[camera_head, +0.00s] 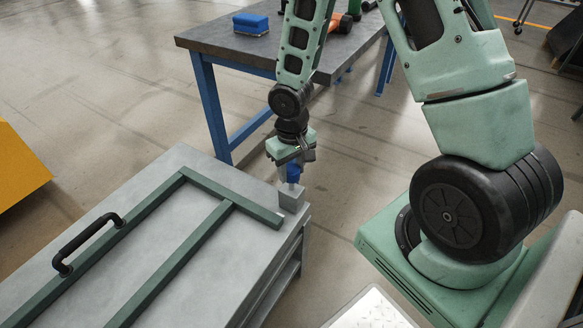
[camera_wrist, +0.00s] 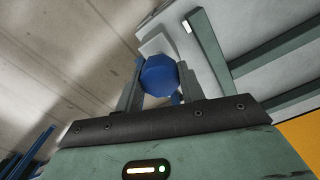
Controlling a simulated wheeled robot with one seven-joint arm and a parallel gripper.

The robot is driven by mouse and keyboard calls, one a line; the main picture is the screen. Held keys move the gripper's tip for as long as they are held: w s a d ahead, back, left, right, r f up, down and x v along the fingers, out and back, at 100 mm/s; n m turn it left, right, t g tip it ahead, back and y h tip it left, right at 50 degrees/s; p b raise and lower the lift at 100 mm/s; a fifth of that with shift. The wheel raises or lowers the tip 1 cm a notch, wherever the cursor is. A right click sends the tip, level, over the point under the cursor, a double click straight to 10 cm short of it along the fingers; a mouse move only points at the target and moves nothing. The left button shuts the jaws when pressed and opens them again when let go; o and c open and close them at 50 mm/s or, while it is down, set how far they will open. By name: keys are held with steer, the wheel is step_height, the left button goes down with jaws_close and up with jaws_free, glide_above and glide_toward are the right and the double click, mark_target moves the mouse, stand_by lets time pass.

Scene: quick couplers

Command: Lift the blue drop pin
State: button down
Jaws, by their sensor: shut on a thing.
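The blue drop pin (camera_head: 293,173) is at the far right corner of the grey cabinet top, above a small grey block (camera_head: 291,197). In the wrist view the pin's blue rounded head (camera_wrist: 159,75) sits between my two fingers, with the pale block (camera_wrist: 157,43) beyond it. My gripper (camera_head: 292,162) points down over the block and is shut on the pin. The pin's lower end is hidden, so I cannot tell how far it sits in the block.
The grey cabinet top (camera_head: 237,262) carries a green frame (camera_head: 165,268) and a black handle (camera_head: 86,242). A dark table (camera_head: 225,42) with blue legs stands behind, bearing a blue brush-like block (camera_head: 250,24) and an orange tool (camera_head: 334,22). Floor between is clear.

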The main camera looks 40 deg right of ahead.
mark_target(291, 169)
steer(key=shift+w+r, duration=0.1)
steer(key=shift+r, duration=0.05)
steer(key=c, duration=0.9)
jaws_free()
step_height(291, 169, up, 17)
steer(key=p, duration=0.6)
steer(key=shift+r, duration=0.2)
steer(key=s+a+r+n, duration=0.4)
steer(key=s+a, duration=0.5)
steer(key=s, duration=0.1)
steer(key=s+a+r+n, duration=0.4)
steer(key=s+a, duration=0.5)
steer(key=shift+y, duration=0.3)
steer(key=r+p, duration=1.5)
steer(key=shift+w+r, duration=0.1)
steer(key=shift+w, duration=0.1)
